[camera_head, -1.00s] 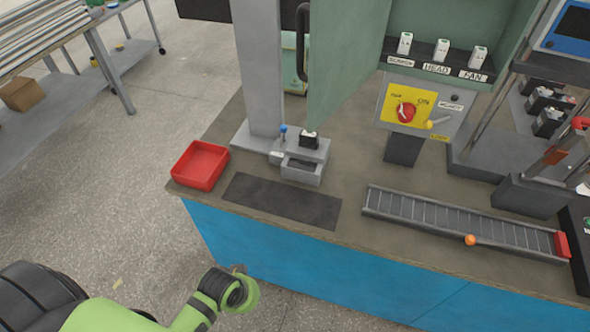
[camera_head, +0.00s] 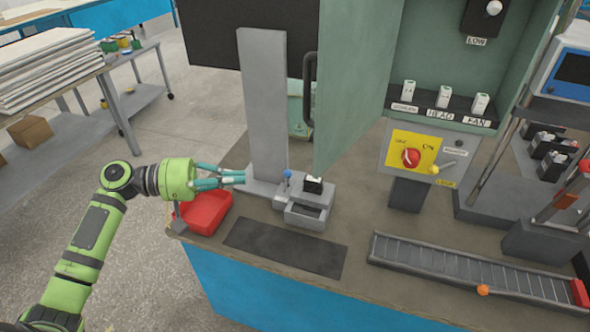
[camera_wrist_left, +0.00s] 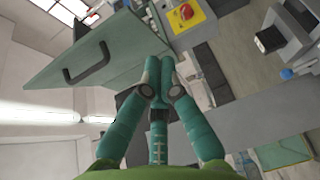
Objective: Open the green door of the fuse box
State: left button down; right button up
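The green door (camera_head: 357,75) of the fuse box (camera_head: 440,60) stands swung outward, so the green interior shows in the head view. Its black handle (camera_head: 309,88) is on the door's left edge. The door (camera_wrist_left: 112,48) and handle (camera_wrist_left: 87,62) also show in the left wrist view. My left gripper (camera_head: 242,178) is left of the door and lower than the handle, apart from both. Its teal fingers (camera_wrist_left: 159,68) converge with their tips together, and nothing shows between them. My right gripper is not in view.
A grey upright post (camera_head: 263,105) stands between my left gripper and the door. A red tray (camera_head: 207,212) lies below the gripper. A small grey fixture (camera_head: 307,212) with a blue knob and a roller track (camera_head: 460,265) sit on the bench. A dark mat (camera_head: 285,248) is bare.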

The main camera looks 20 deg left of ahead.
pick_arm(q)
jog(key=w+d+r+p, duration=0.2)
jog(key=d+p, duration=0.5)
jog(key=d, duration=0.4)
jog(key=shift+w+d+r+h, duration=0.2)
jog(key=shift+w+d+h, duration=0.1)
jog(key=shift+w, duration=0.55)
